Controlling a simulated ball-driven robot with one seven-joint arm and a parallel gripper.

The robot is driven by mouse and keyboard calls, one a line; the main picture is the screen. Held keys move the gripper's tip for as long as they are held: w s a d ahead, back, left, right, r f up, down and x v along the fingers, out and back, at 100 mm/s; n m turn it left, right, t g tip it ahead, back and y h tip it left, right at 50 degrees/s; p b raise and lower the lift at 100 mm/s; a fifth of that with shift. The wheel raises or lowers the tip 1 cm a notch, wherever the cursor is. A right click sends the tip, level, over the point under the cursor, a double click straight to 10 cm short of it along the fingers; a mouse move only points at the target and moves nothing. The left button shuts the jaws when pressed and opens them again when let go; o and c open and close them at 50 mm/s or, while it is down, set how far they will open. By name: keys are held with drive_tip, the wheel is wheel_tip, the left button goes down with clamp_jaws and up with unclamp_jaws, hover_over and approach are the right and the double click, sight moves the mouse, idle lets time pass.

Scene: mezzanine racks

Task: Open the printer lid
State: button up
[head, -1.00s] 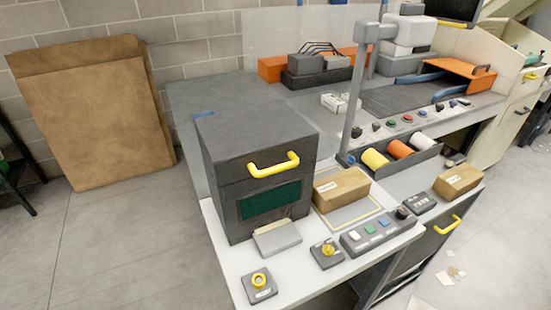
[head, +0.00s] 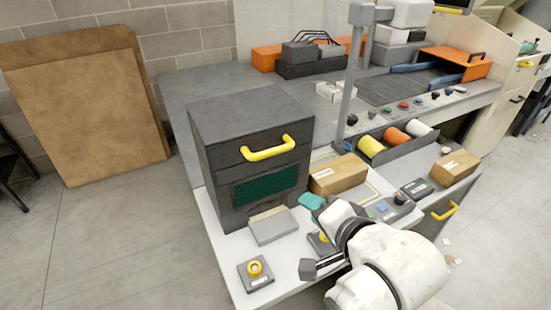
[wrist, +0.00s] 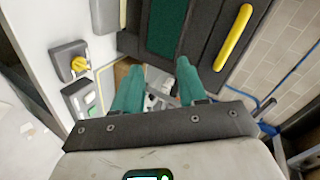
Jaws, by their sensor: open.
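The printer (head: 250,155) is a dark grey box on the white bench top. Its lid (head: 248,112) is shut, with a yellow bar handle (head: 268,148) on the front above a dark green panel (head: 266,186). In the wrist view the handle (wrist: 232,38) is at upper right and the panel (wrist: 166,28) at top middle. My gripper (wrist: 158,78) has two teal fingers spread apart with nothing held between them. In the head view a teal fingertip (head: 312,201) shows in front of the printer's right side, below and right of the handle and apart from it.
A cardboard box (head: 338,174) sits right of the printer. A grey tray (head: 273,226) lies at its front foot, and a yellow-knob control box (head: 255,273) stands on the front bench corner. A grey post (head: 349,85) and thread spools (head: 397,137) stand behind.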

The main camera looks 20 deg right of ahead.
sight(274, 153)
wheel_tip(274, 153, up, 8)
drive_tip(key=w+a+m+t, duration=0.2)
drive_tip(key=m+t, duration=0.1)
drive_tip(key=m, duration=0.1)
drive_tip(key=shift+y, duration=0.3)
drive_tip(key=b+x, duration=0.6)
drive_tip(key=x, duration=0.5)
drive_tip(key=shift+a+f, duration=0.1)
drive_tip(key=shift+f, duration=0.05)
clamp_jaws()
